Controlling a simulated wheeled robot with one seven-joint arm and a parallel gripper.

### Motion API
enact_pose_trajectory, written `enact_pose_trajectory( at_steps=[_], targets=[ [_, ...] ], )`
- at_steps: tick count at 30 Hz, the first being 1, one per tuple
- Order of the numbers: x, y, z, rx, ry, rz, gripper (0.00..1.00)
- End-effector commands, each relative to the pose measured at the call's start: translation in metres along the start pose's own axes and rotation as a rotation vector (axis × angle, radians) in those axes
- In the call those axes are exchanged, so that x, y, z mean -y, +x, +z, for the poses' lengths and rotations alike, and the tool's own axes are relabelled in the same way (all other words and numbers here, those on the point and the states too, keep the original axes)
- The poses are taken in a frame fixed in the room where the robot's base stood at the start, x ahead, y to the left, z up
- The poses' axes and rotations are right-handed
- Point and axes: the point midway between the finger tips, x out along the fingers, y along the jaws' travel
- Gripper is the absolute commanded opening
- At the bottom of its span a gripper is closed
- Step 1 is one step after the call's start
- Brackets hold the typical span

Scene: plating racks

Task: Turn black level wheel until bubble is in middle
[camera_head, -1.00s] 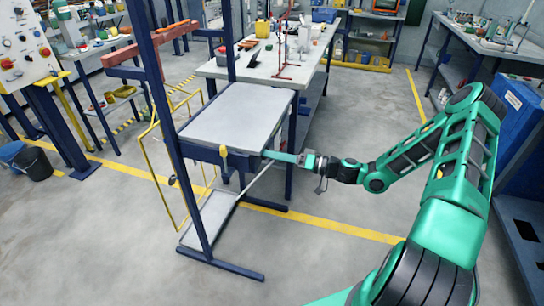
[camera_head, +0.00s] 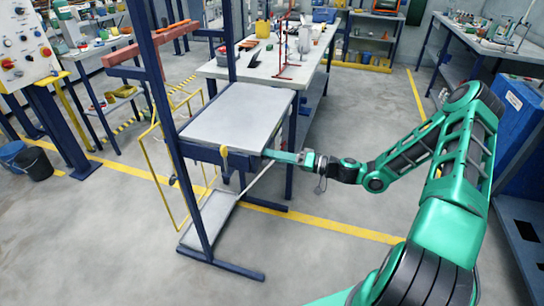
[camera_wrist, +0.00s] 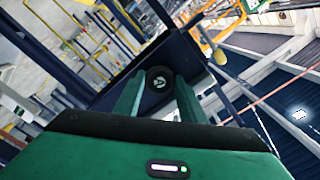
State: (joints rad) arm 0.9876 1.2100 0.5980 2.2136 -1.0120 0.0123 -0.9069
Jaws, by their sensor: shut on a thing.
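The black level wheel (camera_wrist: 159,77) is a small round knob with a pale mark on its face, seen in the wrist view between my fingertips. My gripper (camera_wrist: 160,86) is shut on it, one finger on each side. In the head view my gripper (camera_head: 269,154) reaches the right front of the rack's grey tray table (camera_head: 235,112), just under its top. The wheel cannot be made out in the head view. No bubble or level vial can be made out in either view.
A yellow knob (camera_head: 224,150) sits on the rack's front edge, left of my gripper; it also shows in the wrist view (camera_wrist: 220,57). A lower grey shelf (camera_head: 209,219) lies below. A cluttered bench (camera_head: 262,66) stands behind.

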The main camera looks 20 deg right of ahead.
Motion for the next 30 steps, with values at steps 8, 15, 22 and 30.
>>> enact_pose_trajectory(
  at_steps=[8,15,22,30],
  targets=[
    [-0.002,-0.001,-0.001,-0.001,-0.002,0.005,0.45],
    [-0.002,-0.005,-0.001,-0.001,-0.002,0.004,0.45],
    [-0.003,-0.039,-0.001,-0.004,-0.002,0.007,0.45],
    [-0.003,-0.086,-0.001,-0.002,0.000,0.006,0.45]
  ],
)
